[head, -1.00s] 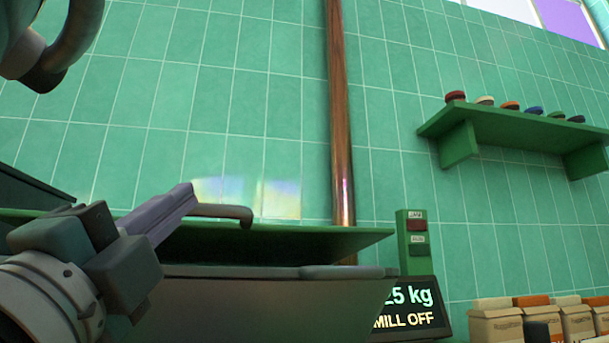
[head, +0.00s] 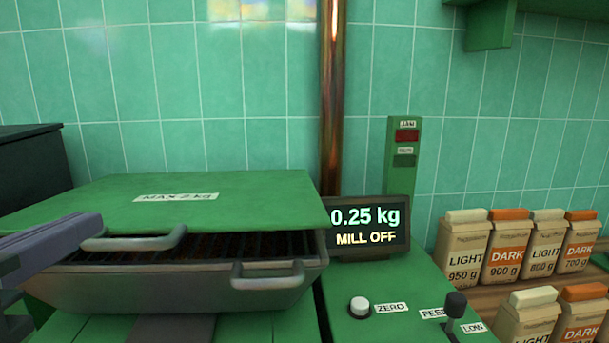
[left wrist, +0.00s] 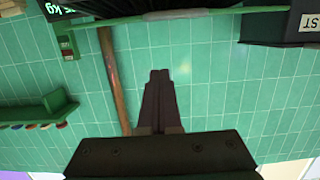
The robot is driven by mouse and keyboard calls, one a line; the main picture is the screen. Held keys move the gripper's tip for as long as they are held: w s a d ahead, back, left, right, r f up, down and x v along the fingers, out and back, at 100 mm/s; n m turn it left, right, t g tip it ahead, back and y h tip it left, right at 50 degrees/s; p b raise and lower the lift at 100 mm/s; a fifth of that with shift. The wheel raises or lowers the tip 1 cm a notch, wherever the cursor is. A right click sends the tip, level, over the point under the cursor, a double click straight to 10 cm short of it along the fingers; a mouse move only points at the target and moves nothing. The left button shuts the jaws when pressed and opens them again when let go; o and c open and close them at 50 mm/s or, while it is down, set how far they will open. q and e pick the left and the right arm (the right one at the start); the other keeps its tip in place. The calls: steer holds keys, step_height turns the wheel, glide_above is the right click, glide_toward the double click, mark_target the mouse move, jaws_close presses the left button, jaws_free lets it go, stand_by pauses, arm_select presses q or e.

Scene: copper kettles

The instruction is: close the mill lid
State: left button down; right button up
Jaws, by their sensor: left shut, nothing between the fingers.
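The mill lid (head: 255,190) is a flat green panel marked MAX 2 kg, with a grey bar handle (head: 135,242) on its front edge. It is tilted up at the front above the grey mill hopper (head: 180,290). A gap between them shows a dark grate (head: 215,247). My left gripper (head: 98,222) comes in from the left, shut and empty. Its tip is beside the left end of the lid handle; I cannot tell if they touch. In the left wrist view its shut fingers (left wrist: 159,75) point toward the lid edge and handle (left wrist: 175,14). My right gripper is not in view.
A display (head: 366,228) reads 0.25 kg, MILL OFF. The hopper has its own handle (head: 268,281). A ZERO button (head: 359,306) and a FEED lever (head: 456,304) are on the green counter. Several labelled bags (head: 508,250) stand at right. A copper pipe (head: 332,100) runs up the tiled wall.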

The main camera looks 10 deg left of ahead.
arm_select(q)
steer(key=w+a+f, duration=0.2)
steer(key=w+f, duration=0.3)
steer(key=w, duration=0.4)
steer(key=shift+w+a+f, duration=0.25)
steer(key=shift+w+f, duration=0.15)
steer(key=shift+f+b, duration=0.1)
steer(key=shift+b, duration=0.25)
